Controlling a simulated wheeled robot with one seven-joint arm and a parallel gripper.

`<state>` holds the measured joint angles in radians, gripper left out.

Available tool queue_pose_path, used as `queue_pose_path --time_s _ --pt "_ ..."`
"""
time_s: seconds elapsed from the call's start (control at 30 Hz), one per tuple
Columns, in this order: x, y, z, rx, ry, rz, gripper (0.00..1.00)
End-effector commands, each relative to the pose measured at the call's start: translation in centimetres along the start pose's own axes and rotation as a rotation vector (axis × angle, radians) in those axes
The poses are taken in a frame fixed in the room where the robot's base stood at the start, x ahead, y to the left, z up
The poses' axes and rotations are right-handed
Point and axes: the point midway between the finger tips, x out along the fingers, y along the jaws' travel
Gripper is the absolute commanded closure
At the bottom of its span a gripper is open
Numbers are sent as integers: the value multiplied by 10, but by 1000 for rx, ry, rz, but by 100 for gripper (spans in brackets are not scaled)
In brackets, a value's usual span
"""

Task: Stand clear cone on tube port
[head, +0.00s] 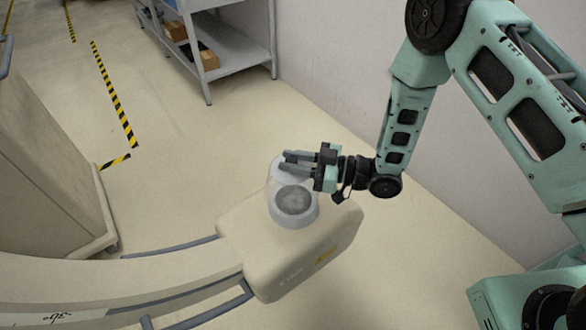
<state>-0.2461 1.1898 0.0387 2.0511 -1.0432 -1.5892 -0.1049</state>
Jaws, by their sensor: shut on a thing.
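The clear cone (283,211) is a translucent, tapered piece with its wide end down. It is at the grey round tube port (294,200) on top of the cream-coloured head (345,222) of a cart's arm. The port shows through the cone's wall. My gripper (290,162) reaches in from the right and its fingers are shut on the upper part of the cone. The cone looks about upright. I cannot tell from this view whether its rim rests on the head or sits slightly above it.
A curved cream arm with grey rails (168,250) runs left from the head. A tall beige cart body (45,165) stands at the left. A grey shelf with boxes (225,55) stands at the back, against a white wall (330,75). Open floor (175,150) lies between.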

Motion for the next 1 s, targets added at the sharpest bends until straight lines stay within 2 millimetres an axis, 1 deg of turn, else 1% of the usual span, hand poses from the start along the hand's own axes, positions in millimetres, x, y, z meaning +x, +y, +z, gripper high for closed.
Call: queue_pose_path --time_s 0.03,0.1,0.2,0.5,0.53,0.6,0.9,1.0 --pt "0 0 10 2 -1 -1 100" --pt "0 0 18 2 1 -1 100" --pt "0 -1 26 2 1 -1 100" --pt "0 0 28 1 1 0 100" --pt "0 0 28 1 0 0 68" --pt "0 0 27 1 0 1 52" --pt "0 0 26 1 0 0 52" --pt "-8 1 27 1 -2 3 52"
